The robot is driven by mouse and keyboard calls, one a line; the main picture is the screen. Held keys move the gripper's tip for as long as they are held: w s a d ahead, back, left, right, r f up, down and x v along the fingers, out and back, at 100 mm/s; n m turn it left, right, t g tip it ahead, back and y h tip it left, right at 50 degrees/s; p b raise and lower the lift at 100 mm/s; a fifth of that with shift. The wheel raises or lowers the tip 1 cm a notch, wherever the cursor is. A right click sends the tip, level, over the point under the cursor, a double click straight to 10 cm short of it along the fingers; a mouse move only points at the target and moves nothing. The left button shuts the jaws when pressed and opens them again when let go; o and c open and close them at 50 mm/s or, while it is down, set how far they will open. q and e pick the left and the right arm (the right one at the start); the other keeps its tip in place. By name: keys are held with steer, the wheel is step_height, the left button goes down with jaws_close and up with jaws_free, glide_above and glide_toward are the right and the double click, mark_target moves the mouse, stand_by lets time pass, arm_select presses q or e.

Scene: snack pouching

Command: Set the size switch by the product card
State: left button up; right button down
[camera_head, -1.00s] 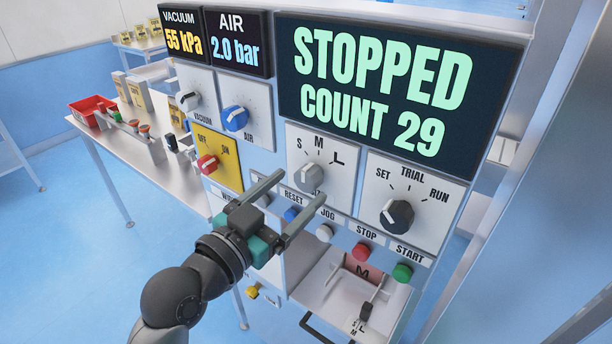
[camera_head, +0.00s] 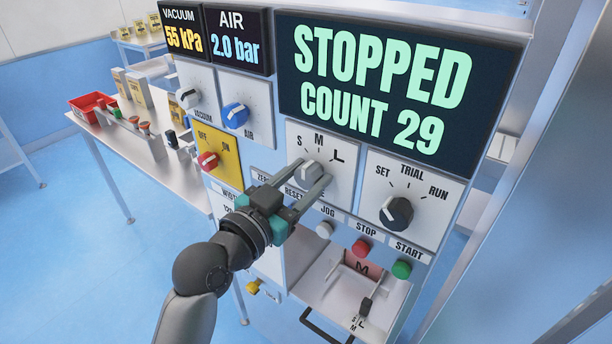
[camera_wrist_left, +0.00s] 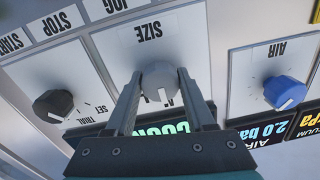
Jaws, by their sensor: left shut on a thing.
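The size switch (camera_head: 309,173) is a grey round knob on a white plate marked S, M and L. My left gripper (camera_head: 312,178) is at the plate with its two fingers shut on the knob, one on each side. In the left wrist view the knob (camera_wrist_left: 160,80) sits between the fingertips, below the upside-down word SIZE. Its pale pointer line faces the letters, which the fingers partly hide, so I cannot tell the exact setting. A pinkish panel with a dark M (camera_head: 361,267) shows in the recess below; I cannot tell whether it is the product card.
The mode knob (camera_head: 397,212) is right of the size plate, and the blue air knob (camera_head: 235,115) is left. Stop (camera_head: 361,248) and start (camera_head: 401,270) buttons sit below. A small S/M/L slider (camera_head: 366,306) is in the recess. The display reads STOPPED, COUNT 29.

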arm_select(q)
jaws_close()
steer(key=shift+r+n+p, duration=0.15)
steer(key=shift+n+p, duration=0.65)
steer(key=shift+p, duration=0.05)
steer(key=n+p, duration=0.2)
steer(key=n, duration=0.1)
steer(key=shift+p, duration=0.4)
steer(key=shift+n+p, duration=1.25)
steer(key=shift+n, duration=0.95)
